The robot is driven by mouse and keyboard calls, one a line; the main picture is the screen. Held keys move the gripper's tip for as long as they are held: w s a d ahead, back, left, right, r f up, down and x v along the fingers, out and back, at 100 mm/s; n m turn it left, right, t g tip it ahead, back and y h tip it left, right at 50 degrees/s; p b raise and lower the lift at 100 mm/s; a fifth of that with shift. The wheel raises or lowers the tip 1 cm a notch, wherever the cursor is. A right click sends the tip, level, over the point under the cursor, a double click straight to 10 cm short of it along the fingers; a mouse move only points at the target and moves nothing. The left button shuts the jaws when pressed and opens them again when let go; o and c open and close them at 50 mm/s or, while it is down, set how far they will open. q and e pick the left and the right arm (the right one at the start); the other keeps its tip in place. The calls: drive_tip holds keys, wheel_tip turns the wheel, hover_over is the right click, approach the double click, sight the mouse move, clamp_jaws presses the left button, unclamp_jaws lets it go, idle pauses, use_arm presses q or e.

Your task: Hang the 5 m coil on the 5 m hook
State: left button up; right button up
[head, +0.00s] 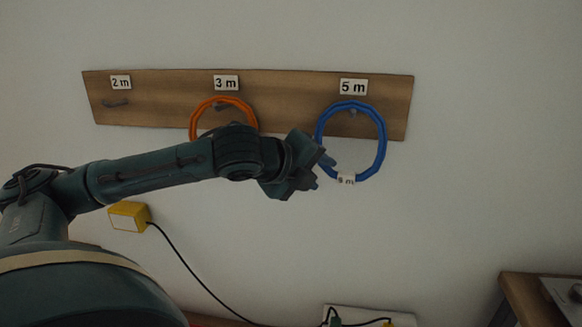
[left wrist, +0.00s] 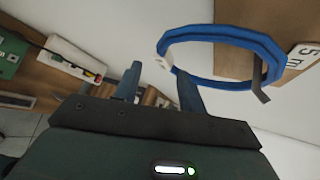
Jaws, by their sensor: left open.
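The blue coil (head: 381,150) hangs at the hook under the 5 m label (head: 353,87), with a small white tag (head: 346,179) at its bottom. It also shows in the left wrist view (left wrist: 222,37), looped around the grey 5 m hook (left wrist: 259,82). The hook shows inside the top of the coil in the head view (head: 352,113). My left gripper (head: 325,168) is open and empty at the coil's lower left side. In the left wrist view its two fingers (left wrist: 158,90) stand apart, the right one close to the coil. My right gripper is not in view.
The wooden board (head: 285,88) on the wall also has a 3 m hook (head: 219,107) with an orange coil (head: 222,99) and an empty 2 m hook (head: 115,103). A yellow box (head: 128,216) with a black cable is below. A power strip (head: 370,316) lies low.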

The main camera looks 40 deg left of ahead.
use_arm(q)
drive_tip(key=b+v, duration=0.2)
drive_tip(key=v, duration=0.8)
wheel_tip(320, 180, down, 7)
drive_tip(key=b, duration=0.6)
drive_tip(key=shift+b, duration=0.3)
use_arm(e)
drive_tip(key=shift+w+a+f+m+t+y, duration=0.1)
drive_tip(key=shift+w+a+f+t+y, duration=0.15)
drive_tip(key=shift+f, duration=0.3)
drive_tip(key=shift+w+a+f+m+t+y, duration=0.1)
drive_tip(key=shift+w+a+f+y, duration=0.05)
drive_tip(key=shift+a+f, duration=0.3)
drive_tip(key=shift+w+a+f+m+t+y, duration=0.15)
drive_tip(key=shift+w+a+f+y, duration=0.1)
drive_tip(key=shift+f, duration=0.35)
